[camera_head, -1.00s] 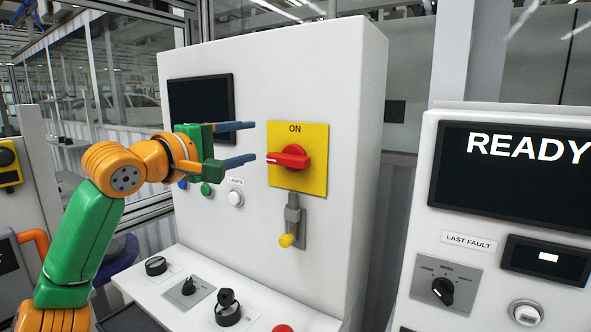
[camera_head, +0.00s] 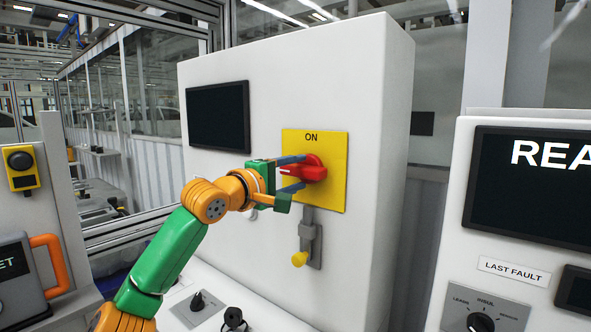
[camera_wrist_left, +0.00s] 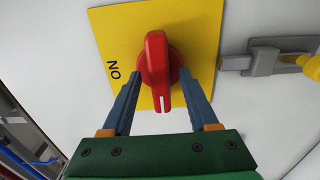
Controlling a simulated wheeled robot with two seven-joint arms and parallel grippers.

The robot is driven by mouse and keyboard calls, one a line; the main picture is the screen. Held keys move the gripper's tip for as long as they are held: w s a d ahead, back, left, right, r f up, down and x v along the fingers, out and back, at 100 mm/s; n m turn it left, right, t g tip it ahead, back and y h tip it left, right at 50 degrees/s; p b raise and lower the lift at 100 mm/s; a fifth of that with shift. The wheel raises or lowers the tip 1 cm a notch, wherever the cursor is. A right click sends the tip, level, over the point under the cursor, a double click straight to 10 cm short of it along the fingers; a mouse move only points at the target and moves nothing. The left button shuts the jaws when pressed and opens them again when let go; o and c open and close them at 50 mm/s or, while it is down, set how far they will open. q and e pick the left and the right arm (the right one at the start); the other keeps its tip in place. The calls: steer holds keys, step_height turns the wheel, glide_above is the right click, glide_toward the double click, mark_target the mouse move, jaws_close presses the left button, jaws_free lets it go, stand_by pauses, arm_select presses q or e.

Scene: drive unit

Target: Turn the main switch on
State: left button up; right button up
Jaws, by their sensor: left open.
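The main switch is a red rotary handle (camera_head: 306,170) on a yellow plate (camera_head: 335,190) marked ON, on the front of a white cabinet. Its white mark points left, away from the ON label above. In the left wrist view the red handle (camera_wrist_left: 158,70) stands between the two blue fingers. My left gripper (camera_head: 292,173) is open around the handle, one finger above and one below, with visible gaps between fingers and handle. My right gripper is not in view.
A grey latch with a yellow knob (camera_head: 300,259) hangs just below the plate. A dark screen (camera_head: 218,116) is to the upper left. A console with a READY-type screen (camera_head: 535,185) stands at the right. A sloped panel with knobs (camera_head: 198,301) lies below.

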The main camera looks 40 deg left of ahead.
arm_select(q)
steer(key=shift+s, duration=0.15)
jaws_close()
steer(key=m, duration=0.4)
steer(key=shift+r+p, duration=0.1)
steer(key=shift+p, duration=0.2)
steer(key=m, duration=0.4)
steer(key=shift+m+p, duration=0.3)
steer(key=shift+p, duration=0.1)
steer(key=m, duration=0.4)
steer(key=shift+p, duration=0.4)
steer(key=shift+m+p, duration=0.3)
steer(key=shift+m, duration=2.2)
steer(key=shift+r, duration=0.1)
